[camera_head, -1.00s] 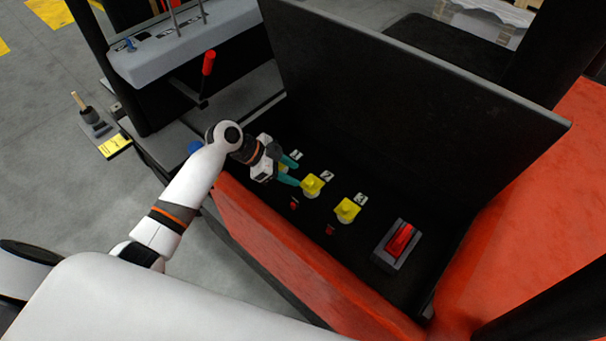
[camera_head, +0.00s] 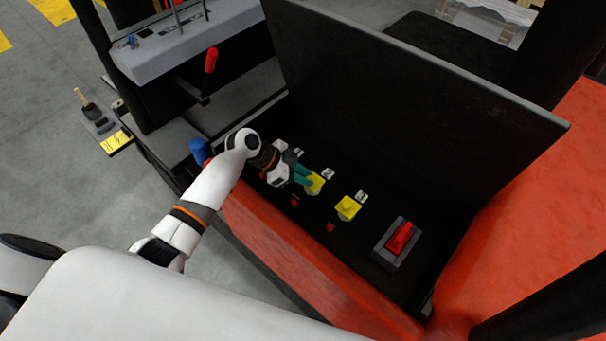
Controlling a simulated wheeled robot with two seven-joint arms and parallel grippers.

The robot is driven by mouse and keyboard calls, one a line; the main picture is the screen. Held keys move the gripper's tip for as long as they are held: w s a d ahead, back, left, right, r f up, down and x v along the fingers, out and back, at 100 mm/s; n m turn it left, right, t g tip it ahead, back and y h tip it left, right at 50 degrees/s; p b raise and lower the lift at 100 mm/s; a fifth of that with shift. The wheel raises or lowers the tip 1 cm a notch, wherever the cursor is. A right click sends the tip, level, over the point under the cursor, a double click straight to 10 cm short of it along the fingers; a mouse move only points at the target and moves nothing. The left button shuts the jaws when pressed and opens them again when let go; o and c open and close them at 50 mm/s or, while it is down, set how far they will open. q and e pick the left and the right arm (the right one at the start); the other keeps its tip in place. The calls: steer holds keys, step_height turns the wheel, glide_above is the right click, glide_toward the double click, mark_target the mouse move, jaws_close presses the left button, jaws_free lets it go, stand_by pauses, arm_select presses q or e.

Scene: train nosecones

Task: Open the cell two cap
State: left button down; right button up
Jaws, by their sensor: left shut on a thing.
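The cell two cap (camera_head: 315,184) is a yellow cap in the black compartment, beside its small number label (camera_head: 327,173). It looks closed. My left gripper (camera_head: 306,178) reaches in from the left, and its teal fingers are shut on the left side of this cap. The fingers hide part of the cap. The cell three cap (camera_head: 347,207) is also yellow and sits to the right, clear of the gripper. The cell one cap is hidden behind my left gripper and wrist. My right gripper is not in view.
A raised black lid (camera_head: 400,95) stands behind the caps. A red switch (camera_head: 401,238) sits in a grey housing to the right. A red-orange wall (camera_head: 290,260) borders the compartment in front. A red-handled lever (camera_head: 210,62) stands at the back left.

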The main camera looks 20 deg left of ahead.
arm_select(q)
steer(key=shift+w+r, duration=0.1)
steer(key=shift+r, duration=0.05)
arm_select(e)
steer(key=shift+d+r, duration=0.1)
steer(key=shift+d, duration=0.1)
arm_select(q)
steer(key=shift+w+r+g+p, duration=0.25)
steer(key=shift+g+p, duration=0.15)
steer(key=shift+g, duration=0.1)
steer(key=shift+w+d+r+n+g+y, duration=0.25)
steer(key=shift+w+r+n+g+y, duration=0.15)
steer(key=shift+g+y, duration=0.3)
steer(key=shift+w+d+r+g, duration=0.1)
steer(key=shift+w+d+g, duration=0.1)
steer(key=shift+w+g, duration=0.35)
steer(key=shift+w+d+r+n+g+y+b, duration=0.15)
steer(key=shift+w+n+g+y+b, duration=0.15)
steer(key=shift+g, duration=0.3)
steer(key=shift+w+d+r+n+g+y+b, duration=0.1)
steer(key=shift+n+g+y+b, duration=0.1)
steer(key=shift+g+y+b, duration=0.25)
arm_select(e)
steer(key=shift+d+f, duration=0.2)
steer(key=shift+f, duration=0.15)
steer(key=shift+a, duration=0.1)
arm_select(q)
steer(key=c, duration=1.3)
jaws_free()
